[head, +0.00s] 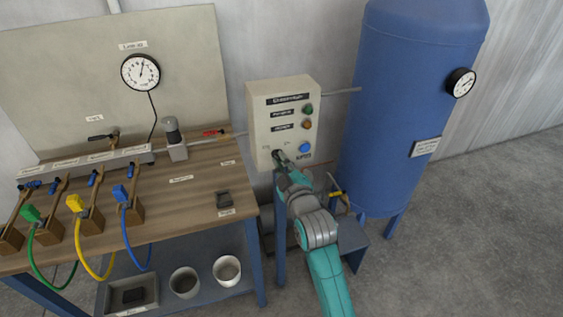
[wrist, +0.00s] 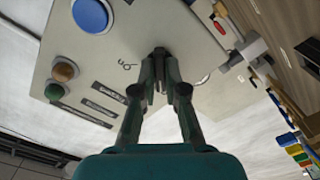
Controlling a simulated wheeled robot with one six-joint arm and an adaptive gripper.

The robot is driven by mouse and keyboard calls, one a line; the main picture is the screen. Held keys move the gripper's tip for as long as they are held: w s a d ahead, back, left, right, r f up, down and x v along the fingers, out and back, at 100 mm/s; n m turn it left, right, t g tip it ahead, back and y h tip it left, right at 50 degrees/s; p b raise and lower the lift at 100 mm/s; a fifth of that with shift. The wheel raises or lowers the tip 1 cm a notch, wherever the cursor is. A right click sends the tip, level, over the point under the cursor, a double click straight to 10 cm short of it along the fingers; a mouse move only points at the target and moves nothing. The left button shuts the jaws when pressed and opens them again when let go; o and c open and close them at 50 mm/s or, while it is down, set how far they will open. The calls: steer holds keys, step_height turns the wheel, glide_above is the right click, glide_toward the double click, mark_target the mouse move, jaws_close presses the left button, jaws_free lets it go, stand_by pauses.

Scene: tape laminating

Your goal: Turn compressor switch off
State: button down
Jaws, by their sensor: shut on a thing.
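The compressor control box (head: 262,125) is a beige cabinet with dark label strips, a green light, an orange light and a blue round button (head: 305,148). My gripper (head: 279,158) is at the lower left of its front face. In the wrist view my gripper (wrist: 160,83) is shut on a small dark switch (wrist: 158,51) on the box face. The fingers cover most of the switch, so its exact position is hard to read. The blue button (wrist: 90,14) lies apart from the fingers. The box also shows in the wrist view (wrist: 190,50).
A blue tank (head: 405,110) with a gauge stands right of the box. A wooden workbench (head: 170,215) with colored hoses, a valve rail and a pressure gauge (head: 140,72) stands on the left. Two buckets sit on its lower shelf. The floor at right is clear.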

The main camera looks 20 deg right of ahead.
stand_by(0.4)
steer(key=c, duration=1.2)
jaws_free()
steer(key=s, duration=1.2)
steer(key=shift+f, duration=0.1)
steer(key=s+f+m+g, duration=0.15)
steer(key=s+f, duration=0.35)
steer(key=s, duration=0.5)
steer(key=s+f+m, duration=0.3)
steer(key=s+f, duration=0.1)
steer(key=s, duration=0.5)
steer(key=s+f+m+g, duration=0.15)
steer(key=s+f, duration=0.35)
steer(key=s, duration=0.5)
steer(key=s+m, duration=0.1)
steer(key=s, duration=0.3)
steer(key=s+r+m, duration=0.1)
steer(key=s, duration=0.3)
steer(key=s+r, duration=0.1)
steer(key=s, duration=0.3)
steer(key=shift+a+m, duration=0.1)
steer(key=shift+m, duration=0.3)
